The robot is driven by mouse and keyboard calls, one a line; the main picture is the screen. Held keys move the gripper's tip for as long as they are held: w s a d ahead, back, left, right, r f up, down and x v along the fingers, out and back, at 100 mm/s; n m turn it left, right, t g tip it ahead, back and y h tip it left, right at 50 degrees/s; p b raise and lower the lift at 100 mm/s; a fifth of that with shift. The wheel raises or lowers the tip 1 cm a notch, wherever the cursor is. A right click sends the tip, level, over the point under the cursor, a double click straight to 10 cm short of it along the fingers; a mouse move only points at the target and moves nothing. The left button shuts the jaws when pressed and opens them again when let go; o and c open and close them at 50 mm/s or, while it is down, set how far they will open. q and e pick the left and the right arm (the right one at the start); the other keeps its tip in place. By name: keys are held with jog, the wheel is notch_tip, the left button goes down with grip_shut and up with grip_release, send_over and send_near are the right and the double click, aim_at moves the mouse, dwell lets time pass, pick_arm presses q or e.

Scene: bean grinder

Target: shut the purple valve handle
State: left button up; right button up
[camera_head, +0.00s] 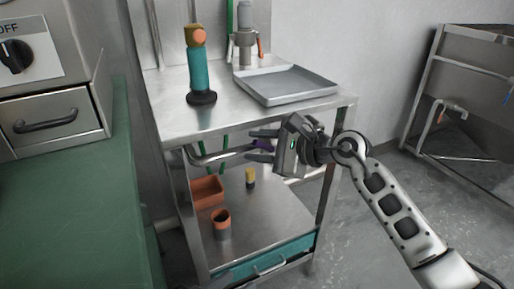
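The purple valve handle (263,145) is small and partly hidden. It shows between the fingers of my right gripper (260,145), at the end of a metal pipe (215,158) below the front edge of the steel table's top. My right gripper points left, its dark fingers apart, one above and one below the handle. Whether either finger touches the handle cannot be told. My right arm comes in from the lower right. My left gripper is not in view.
The steel table (180,122) carries a teal grinder (200,72), a grey tray (285,85) and a grey device (244,45). Its lower shelf holds an orange bin (207,191), a cup (221,220) and a yellow-topped item (250,176). A green counter (70,200) stands left.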

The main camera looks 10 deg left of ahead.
pick_arm(q)
jog(key=shift+r, duration=0.15)
pick_arm(e)
jog(key=shift+w+a, duration=0.1)
jog(key=shift+a, duration=0.15)
grip_shut()
jog(key=shift+w+d+m+y+b, duration=0.25)
jog(key=shift+m+y+b, duration=0.25)
jog(key=shift+b, duration=0.6)
jog(key=shift+d+r+m+b, duration=0.15)
jog(key=shift+r+m+b, duration=0.15)
jog(key=shift+b, duration=0.05)
jog(key=shift+d+r+y, duration=0.1)
jog(key=shift+r+y, duration=0.3)
pick_arm(q)
jog(key=shift+w+d+r+n+t+h, duration=0.25)
jog(key=shift+d+r+n+t+h, duration=0.15)
jog(key=shift+d+n+h, duration=0.1)
pick_arm(e)
grip_release()
pick_arm(q)
jog(key=shift+f, duration=0.1)
